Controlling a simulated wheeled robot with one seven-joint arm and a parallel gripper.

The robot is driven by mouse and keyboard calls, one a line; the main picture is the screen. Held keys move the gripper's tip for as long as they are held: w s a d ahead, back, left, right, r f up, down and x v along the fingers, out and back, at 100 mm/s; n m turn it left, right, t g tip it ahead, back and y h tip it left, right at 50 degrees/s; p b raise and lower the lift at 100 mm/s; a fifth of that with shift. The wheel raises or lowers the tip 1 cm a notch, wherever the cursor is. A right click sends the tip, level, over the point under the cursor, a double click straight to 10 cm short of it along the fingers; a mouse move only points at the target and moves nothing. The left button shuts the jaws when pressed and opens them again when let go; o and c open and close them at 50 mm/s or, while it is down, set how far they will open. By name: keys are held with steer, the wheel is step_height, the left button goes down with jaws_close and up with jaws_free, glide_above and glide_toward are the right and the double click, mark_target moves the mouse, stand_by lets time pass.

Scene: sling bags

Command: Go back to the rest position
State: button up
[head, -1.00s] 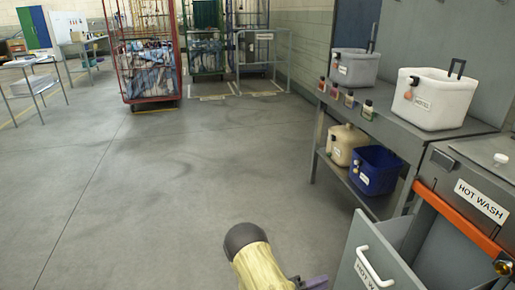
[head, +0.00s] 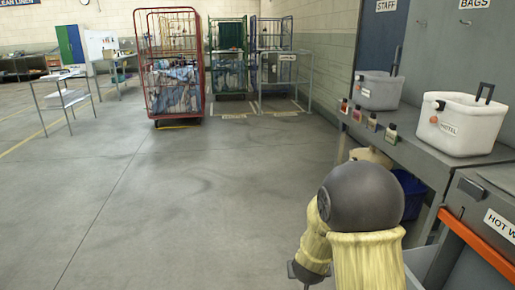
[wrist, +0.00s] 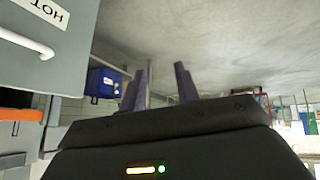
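My gripper (wrist: 160,88) shows in the wrist view with its two dark fingers apart and nothing between them. The grey drawer front with a white handle (wrist: 55,40) is at the upper left of the wrist view, apart from the fingers.
The grey bench (head: 418,158) on the right carries a white tub (head: 462,128), a grey tub (head: 379,92) and several small bottles. A blue bin (head: 412,190) below is partly hidden by my arm. A red cage trolley (head: 172,112) stands farther back.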

steer(key=s+r+g+y+p, duration=0.15)
steer(key=s+r, duration=0.25)
steer(key=s, duration=0.6)
steer(key=s+r+g+y, duration=0.1)
steer(key=s+r+g, duration=0.25)
steer(key=s, duration=0.65)
steer(key=w+p+v, duration=0.3)
steer(key=p+v, duration=1.3)
steer(key=w+a+r+p+v, duration=0.1)
steer(key=w+p+v, duration=0.3)
steer(key=p+v, duration=1.3)
steer(key=shift+w+r, duration=0.25)
steer(key=shift+r, duration=0.2)
steer(key=shift+h, duration=0.25)
